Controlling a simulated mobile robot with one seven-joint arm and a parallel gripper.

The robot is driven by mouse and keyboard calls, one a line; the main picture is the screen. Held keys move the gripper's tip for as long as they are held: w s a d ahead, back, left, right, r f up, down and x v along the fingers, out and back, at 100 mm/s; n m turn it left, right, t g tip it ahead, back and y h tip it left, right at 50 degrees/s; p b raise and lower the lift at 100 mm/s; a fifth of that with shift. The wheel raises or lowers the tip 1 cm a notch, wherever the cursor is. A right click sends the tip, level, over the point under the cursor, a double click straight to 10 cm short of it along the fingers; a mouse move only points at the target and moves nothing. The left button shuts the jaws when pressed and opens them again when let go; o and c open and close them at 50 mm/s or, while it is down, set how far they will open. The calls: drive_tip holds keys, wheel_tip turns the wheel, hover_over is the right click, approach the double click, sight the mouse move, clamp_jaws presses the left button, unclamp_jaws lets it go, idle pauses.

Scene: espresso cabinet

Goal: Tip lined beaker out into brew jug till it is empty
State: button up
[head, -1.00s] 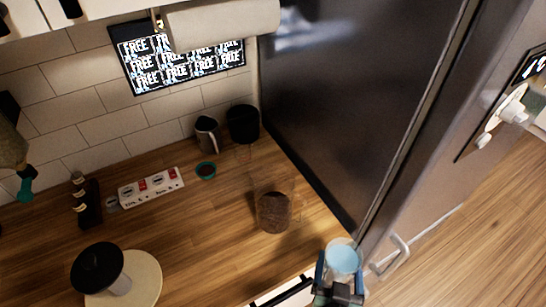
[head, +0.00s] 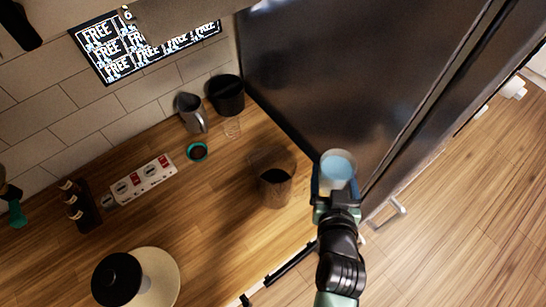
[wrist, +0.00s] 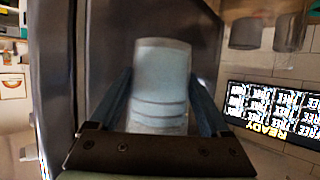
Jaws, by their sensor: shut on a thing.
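The lined beaker (head: 337,168), a clear vessel with pale blue contents, is held by my gripper (head: 336,190) at the right of the counter. In the wrist view the beaker (wrist: 160,85) stands between the two fingers (wrist: 160,108), with line marks across its lower part. My gripper is shut on it. A clear vessel with dark brown contents, which looks like the brew jug (head: 273,182), stands on the counter to the left of the beaker. The beaker is apart from the jug and looks roughly upright. The jug does not show in the wrist view.
A dark tall panel (head: 340,80) rises behind the beaker. A grey pitcher (head: 191,112), a black container (head: 226,95) and a small teal-rimmed bowl (head: 197,152) stand farther back. A white round board (head: 160,275) lies front left. The wooden counter (head: 215,205) left of the jug is clear.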

sight(320, 174)
drive_tip(key=shift+r, duration=0.15)
drive_tip(key=shift+w+a+r+n+g+h+p, duration=0.15)
drive_tip(key=shift+a+r+n+g+h+p, duration=0.35)
drive_tip(key=shift+p, duration=0.75)
drive_tip(key=shift+w+a+n+h, duration=0.2)
drive_tip(key=shift+a+n+h, duration=0.2)
drive_tip(key=shift+n, duration=0.3)
drive_tip(key=shift+r, duration=0.15)
drive_tip(key=shift+w+a+r+n+g+h+b, duration=0.15)
drive_tip(key=shift+a+r+n+g+h+b, duration=0.2)
drive_tip(key=shift+r+n+h, duration=0.2)
drive_tip(key=shift+w+a+f+n+h+b, duration=0.25)
drive_tip(key=shift+a+f+n+h+b, duration=0.15)
drive_tip(key=shift+a+b, duration=0.2)
drive_tip(key=shift+a+f+n+g+h+b, duration=0.1)
drive_tip(key=shift+f+n+g+h+b, duration=0.2)
drive_tip(key=shift+n+b, duration=0.4)
idle(0.6)
drive_tip(key=shift+f+n+h+b, duration=0.3)
drive_tip(key=shift+n+h+b, duration=0.2)
drive_tip(key=shift+n+h, duration=0.05)
idle(0.8)
drive_tip(key=shift+r+n+h, duration=0.4)
drive_tip(key=shift+r+n, duration=0.15)
drive_tip(key=shift+n, duration=0.05)
idle(0.8)
